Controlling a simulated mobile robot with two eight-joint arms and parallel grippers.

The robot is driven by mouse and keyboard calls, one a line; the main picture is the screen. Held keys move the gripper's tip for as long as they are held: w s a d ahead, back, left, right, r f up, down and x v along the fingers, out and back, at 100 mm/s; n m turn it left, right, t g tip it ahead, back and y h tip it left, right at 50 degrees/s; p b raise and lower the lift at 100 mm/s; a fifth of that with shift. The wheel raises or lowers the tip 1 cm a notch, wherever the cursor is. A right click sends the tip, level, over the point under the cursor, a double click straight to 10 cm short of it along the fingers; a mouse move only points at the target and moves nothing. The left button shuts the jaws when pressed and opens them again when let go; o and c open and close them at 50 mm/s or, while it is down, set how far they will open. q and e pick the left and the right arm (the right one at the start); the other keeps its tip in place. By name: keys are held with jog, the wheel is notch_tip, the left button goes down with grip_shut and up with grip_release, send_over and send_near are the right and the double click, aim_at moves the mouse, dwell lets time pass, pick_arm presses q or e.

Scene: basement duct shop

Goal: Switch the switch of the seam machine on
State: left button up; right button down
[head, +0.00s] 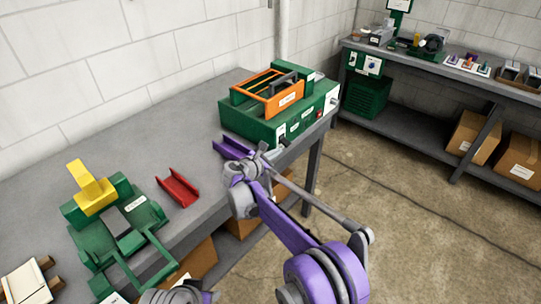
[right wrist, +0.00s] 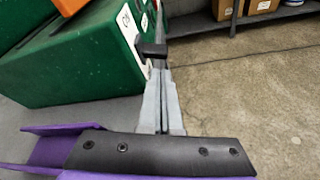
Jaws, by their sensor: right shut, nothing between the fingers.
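The seam machine is the green box (head: 262,127) with an orange frame (head: 282,97) on top, at the far end of the bench. Its green side also fills the left of the right wrist view (right wrist: 75,62). A black switch lever (right wrist: 151,48) sticks out from a white plate (right wrist: 130,28) on its front face. My right gripper (head: 278,146) is shut and empty at the lower front of the machine. In the right wrist view its fingertips (right wrist: 163,72) are just below and beside the lever; whether they touch it I cannot tell.
A purple channel (head: 232,147) lies beside the machine, close to my right gripper. A red channel (head: 178,190) and a green fixture with a yellow handle (head: 93,192) stand on the bench (head: 210,170). A shelf bench (head: 410,126) stands at the right; the floor between is clear.

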aim_at(287, 146)
jog(key=shift+x, duration=2.1)
jog(key=shift+s+d+r+n+g+h, duration=0.15)
jog(key=shift+r+n+g+h, duration=0.15)
jog(key=shift+n, duration=0.4)
jog(key=n+h, duration=0.1)
jog(key=n, duration=0.1)
jog(key=r+n+g+h, duration=0.1)
jog(key=shift+s+d+r+n, duration=0.15)
jog(key=shift+d+r+n, duration=0.05)
jog(key=shift+n, duration=0.2)
